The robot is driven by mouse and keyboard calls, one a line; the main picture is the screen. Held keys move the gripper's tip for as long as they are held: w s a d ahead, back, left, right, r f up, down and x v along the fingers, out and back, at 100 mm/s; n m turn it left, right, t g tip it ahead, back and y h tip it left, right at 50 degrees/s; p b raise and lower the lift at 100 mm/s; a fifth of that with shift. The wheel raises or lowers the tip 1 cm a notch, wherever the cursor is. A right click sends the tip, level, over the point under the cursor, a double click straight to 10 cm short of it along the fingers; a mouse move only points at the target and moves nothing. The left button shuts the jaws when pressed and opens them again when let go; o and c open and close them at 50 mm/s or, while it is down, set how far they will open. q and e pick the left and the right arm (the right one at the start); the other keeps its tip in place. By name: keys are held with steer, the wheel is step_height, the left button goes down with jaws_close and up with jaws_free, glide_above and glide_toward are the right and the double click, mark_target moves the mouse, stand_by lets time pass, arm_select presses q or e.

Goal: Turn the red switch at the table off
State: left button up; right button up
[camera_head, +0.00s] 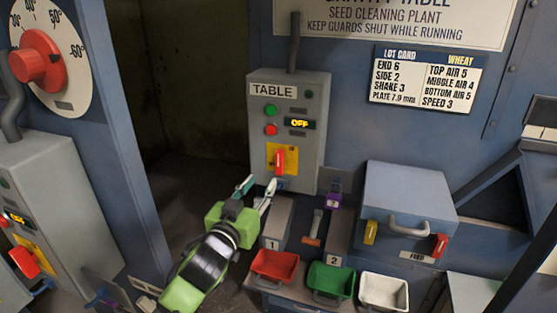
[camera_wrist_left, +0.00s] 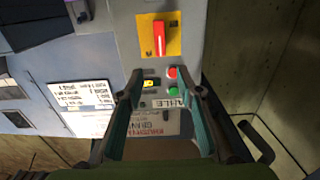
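The grey control box labelled TABLE (camera_head: 255,120) stands on the wall in the middle of the head view. Its red switch (camera_head: 280,160) is a handle standing upright on a yellow plate. The small display (camera_head: 300,123) above it reads OFF in yellow letters. In the left wrist view the box is upside down, and the red switch (camera_wrist_left: 158,38) sits beyond the fingertips. My left gripper (camera_head: 260,184) is open and empty, just below and left of the switch, apart from it. Its two spread fingers also show in the wrist view (camera_wrist_left: 160,75). My right gripper is not in view.
Red (camera_head: 275,266), green (camera_head: 330,280) and white (camera_head: 384,291) bins stand below the box. A grey feed box (camera_head: 410,190) with a handle is to the right. Another grey control box (camera_head: 50,200) with a red handle is at left. A dark opening lies left of the TABLE box.

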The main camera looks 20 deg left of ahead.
mark_target(278, 159)
arm_select(q)
steer(key=w+p, duration=0.3)
steer(key=w, duration=0.8)
steer(key=shift+w+d+p, duration=0.1)
steer(key=shift+w+p, duration=0.25)
steer(key=shift+w+d+f, duration=0.1)
steer(key=shift+w, duration=0.85)
jaws_close()
